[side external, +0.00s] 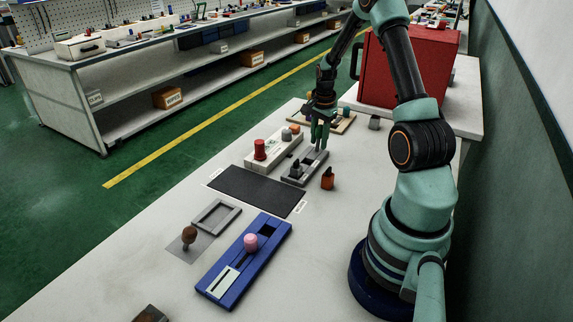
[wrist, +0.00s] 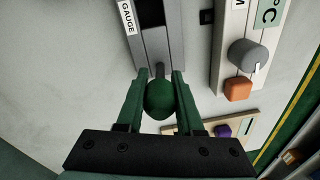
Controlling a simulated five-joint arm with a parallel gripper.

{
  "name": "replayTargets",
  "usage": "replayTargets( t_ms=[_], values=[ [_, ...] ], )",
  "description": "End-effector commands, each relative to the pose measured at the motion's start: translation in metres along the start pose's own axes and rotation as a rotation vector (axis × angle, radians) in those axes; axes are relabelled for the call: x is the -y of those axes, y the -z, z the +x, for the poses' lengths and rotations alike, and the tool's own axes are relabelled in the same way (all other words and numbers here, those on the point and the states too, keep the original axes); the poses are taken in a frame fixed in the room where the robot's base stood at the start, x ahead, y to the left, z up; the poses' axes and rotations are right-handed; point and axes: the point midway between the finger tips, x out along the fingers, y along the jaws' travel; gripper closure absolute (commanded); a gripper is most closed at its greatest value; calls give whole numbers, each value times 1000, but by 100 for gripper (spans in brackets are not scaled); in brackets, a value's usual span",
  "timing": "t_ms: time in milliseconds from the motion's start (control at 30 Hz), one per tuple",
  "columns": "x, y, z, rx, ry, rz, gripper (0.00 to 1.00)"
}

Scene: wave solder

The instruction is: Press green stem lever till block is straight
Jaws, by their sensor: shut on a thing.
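The grey gauge fixture (side external: 316,163) lies on the white table, with a dark block (side external: 296,169) at its near end. Whether the block is straight is too small to tell. In the wrist view the fixture (wrist: 178,45) has a dark slot and a "GAUGE" label beside it. The green lever knob (wrist: 160,99) sits at the fixture's near end in that view, with a short stem running into it. My gripper (wrist: 160,82), with green fingers, is shut on the knob. In the side view my gripper (side external: 319,143) points down at the fixture's far end.
A white panel (side external: 273,152) with a red knob, a grey knob and an orange button stands left of the fixture. A small orange-and-dark object (side external: 327,178) stands to its right. A dark mat (side external: 256,190) and a blue fixture (side external: 235,270) lie nearer. A red box (side external: 415,65) is behind.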

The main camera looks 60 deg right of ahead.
Motion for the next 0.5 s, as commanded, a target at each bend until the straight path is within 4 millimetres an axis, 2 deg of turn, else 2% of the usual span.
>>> replayTargets(
  t_ms=[33,67,100,133,500],
  values=[
    [-4,0,1,6,-10,5,100],
    [-4,0,1,6,-10,5,53],
    [-4,0,1,6,-10,5,37],
    [-4,0,1,6,-10,5,34],
    [-2,0,-3,3,-6,2,34]
  ],
)
